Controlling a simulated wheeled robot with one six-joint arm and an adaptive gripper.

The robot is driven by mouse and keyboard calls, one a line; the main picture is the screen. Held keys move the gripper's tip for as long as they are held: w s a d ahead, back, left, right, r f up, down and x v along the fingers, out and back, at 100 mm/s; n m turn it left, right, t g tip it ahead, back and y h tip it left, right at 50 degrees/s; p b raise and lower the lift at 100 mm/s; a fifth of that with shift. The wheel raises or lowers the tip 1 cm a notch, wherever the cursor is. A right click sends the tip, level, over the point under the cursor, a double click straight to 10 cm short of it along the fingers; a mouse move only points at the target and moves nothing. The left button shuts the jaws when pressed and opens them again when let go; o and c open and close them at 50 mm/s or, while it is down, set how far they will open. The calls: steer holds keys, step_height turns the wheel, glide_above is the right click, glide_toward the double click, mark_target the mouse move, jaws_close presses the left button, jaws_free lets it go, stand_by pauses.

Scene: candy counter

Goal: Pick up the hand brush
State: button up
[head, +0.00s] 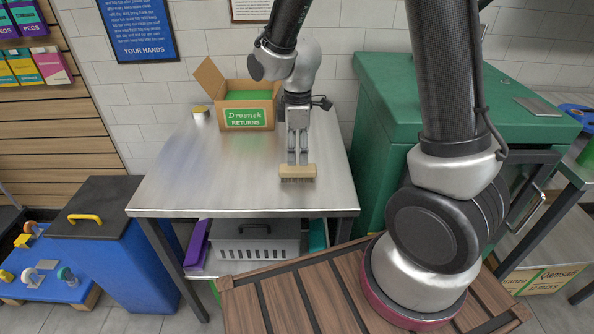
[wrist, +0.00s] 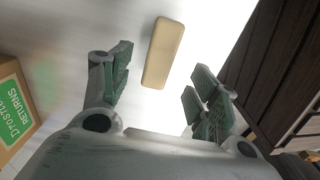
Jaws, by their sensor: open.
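The hand brush (head: 298,173) has a pale wooden block with bristles facing down. It stands on the metal table (head: 190,190), right of the table's middle and near its front edge. In the wrist view the brush (wrist: 163,52) is a plain tan block seen from above. My gripper (head: 298,158) points down just behind or above the brush in the head view. In the wrist view my gripper (wrist: 158,82) is open, with one finger on each side of the brush's line. The brush lies beyond the fingertips, and no contact shows.
A green cabinet (head: 385,150) rises right of the table. A grey crate (head: 255,243) sits on the shelf below. The table's left half is clear.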

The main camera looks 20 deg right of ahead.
mark_target(296, 167)
step_height(296, 167, down, 8)
steer(key=shift+a+r, duration=0.1)
steer(key=shift+a, duration=0.05)
steer(key=c, duration=1.2)
